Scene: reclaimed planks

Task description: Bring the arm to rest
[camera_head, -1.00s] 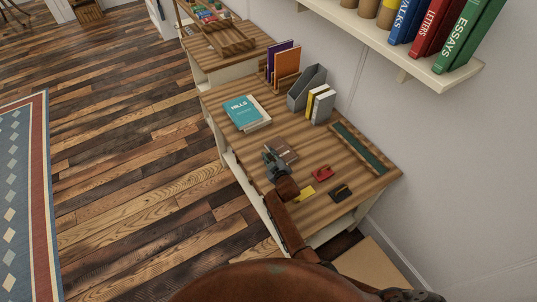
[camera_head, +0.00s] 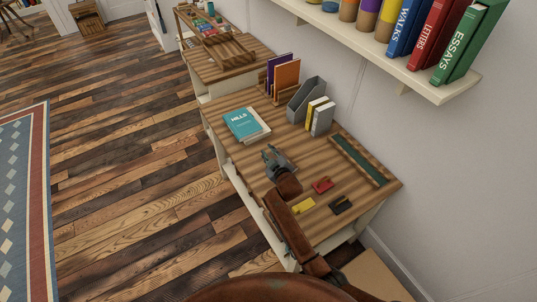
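My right arm comes up from the bottom, and its grey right gripper (camera_head: 272,154) is over the wooden desk (camera_head: 238,168), near its left edge. It is small and seen from behind, so I cannot tell whether its fingers are open or shut. A dark flat item (camera_head: 289,164) lies partly hidden beside and under it. A yellow item (camera_head: 304,205), a red item (camera_head: 322,185) and a black item (camera_head: 341,205) lie on the desk to the right of the arm. My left gripper is not in view.
A teal book (camera_head: 242,123) marked HILLS lies on the desk beyond the gripper. A grey file holder (camera_head: 306,100), upright books and a long green-lined tray (camera_head: 359,159) stand along the wall side. A wall shelf (camera_head: 446,92) with books overhangs at upper right. Floor at left is open.

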